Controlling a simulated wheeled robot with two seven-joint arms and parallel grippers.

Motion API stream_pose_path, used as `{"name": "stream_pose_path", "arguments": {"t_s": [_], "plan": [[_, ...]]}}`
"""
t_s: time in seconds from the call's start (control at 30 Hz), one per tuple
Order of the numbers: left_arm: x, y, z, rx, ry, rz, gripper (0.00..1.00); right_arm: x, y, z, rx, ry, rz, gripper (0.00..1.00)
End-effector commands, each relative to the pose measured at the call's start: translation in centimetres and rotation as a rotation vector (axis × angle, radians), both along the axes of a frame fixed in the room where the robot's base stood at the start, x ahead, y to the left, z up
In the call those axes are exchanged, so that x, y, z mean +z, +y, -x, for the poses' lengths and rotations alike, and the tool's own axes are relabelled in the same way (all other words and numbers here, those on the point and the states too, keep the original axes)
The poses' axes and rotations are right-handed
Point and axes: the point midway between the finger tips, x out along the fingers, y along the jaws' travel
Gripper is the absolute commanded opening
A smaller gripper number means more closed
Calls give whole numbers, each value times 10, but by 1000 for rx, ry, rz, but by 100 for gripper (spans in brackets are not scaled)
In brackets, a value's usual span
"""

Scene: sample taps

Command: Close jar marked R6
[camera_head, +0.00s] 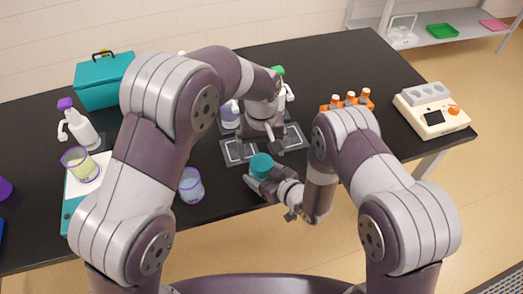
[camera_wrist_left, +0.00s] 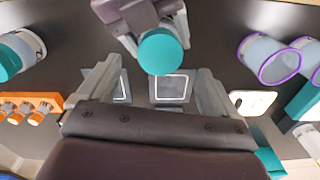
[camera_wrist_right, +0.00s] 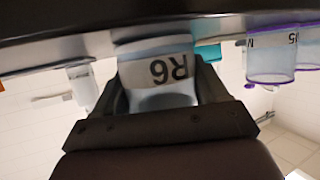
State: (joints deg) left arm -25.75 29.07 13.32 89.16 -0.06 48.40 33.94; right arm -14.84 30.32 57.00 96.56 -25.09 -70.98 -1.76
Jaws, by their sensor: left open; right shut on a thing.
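The jar marked R6 (camera_wrist_right: 160,75) is a clear jar with a white label, seen upside down in the right wrist view. My right gripper (camera_head: 272,182) is shut around its side. A round teal lid (camera_head: 261,162) shows at its top, also in the left wrist view (camera_wrist_left: 161,51); whether it is seated tight I cannot tell. My left gripper (camera_head: 264,143) points down close to the lid. Its jaws are open and empty, with the lid showing between and just beyond the fingertips in the left wrist view. The jar body is mostly hidden in the head view.
Dark pads with white outlines (camera_head: 237,151) lie behind the jar. A purple-rimmed cup (camera_head: 191,186) stands to the left. An orange rack (camera_head: 348,103) and a cream device (camera_head: 432,109) stand at the right. Another teal-lidded jar (camera_wrist_left: 22,52) shows in the left wrist view.

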Motion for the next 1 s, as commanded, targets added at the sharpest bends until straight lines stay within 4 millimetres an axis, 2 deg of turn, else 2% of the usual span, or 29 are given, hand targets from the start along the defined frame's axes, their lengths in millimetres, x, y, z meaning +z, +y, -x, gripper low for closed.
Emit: {"name": "stream_pose_path", "arguments": {"t_s": [0.17, 0.4, 0.5, 0.8, 1.0], "plan": [[2, 0, 0, 35, -1, 0, 90, 0, 0, 0, 0, 0, 0, 0], [30, 0, 0, 473, -1, 1, 90, 0, 0, 0, 0, 0, 0, 0], [34, 0, 1, 558, 1, 0, 90, 0, 0, 0, 0, 0, 0, 0], [33, 0, 1, 566, 1, 0, 90, 0, 0, 0, 0, 0, 0, 0], [11, 0, 1, 565, 2, -2, 90, 0, 0, 0, 0, 0, 0, 0]]}}
